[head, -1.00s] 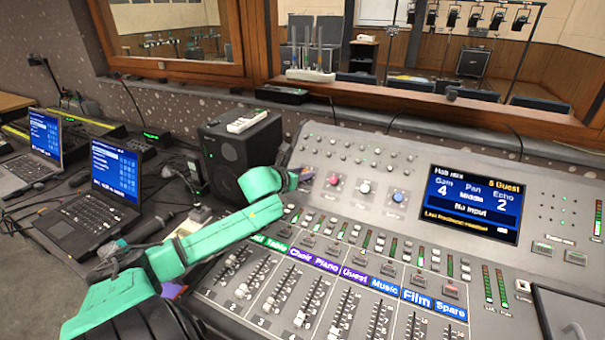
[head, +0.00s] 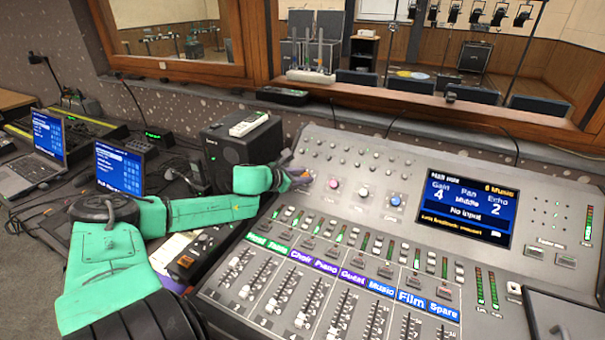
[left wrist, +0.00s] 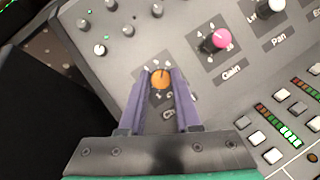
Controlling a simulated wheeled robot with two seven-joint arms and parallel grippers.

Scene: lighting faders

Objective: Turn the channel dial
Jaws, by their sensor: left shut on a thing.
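The channel dial (left wrist: 161,80) is a small orange knob on the sloping grey mixing desk (head: 330,150). In the left wrist view the two purple fingers of my left gripper (left wrist: 160,74) stand on either side of it, shut on it. Its printed label is partly hidden by the fingers. In the head view my left gripper (head: 300,178) is at the desk's upper left, left of the pink knob, and largely covers the dial. The desk's screen (head: 468,207) reads "6 Music", Gain 4, Pan Middle, Echo 2 and "No input". My right gripper is not in view.
The pink Gain knob (left wrist: 220,39) and white Pan knob (left wrist: 270,8) are close to the right of the dial. A blue knob (head: 396,200) lies further right. Faders fill the desk's lower part. A black speaker (head: 240,150) stands behind my left arm.

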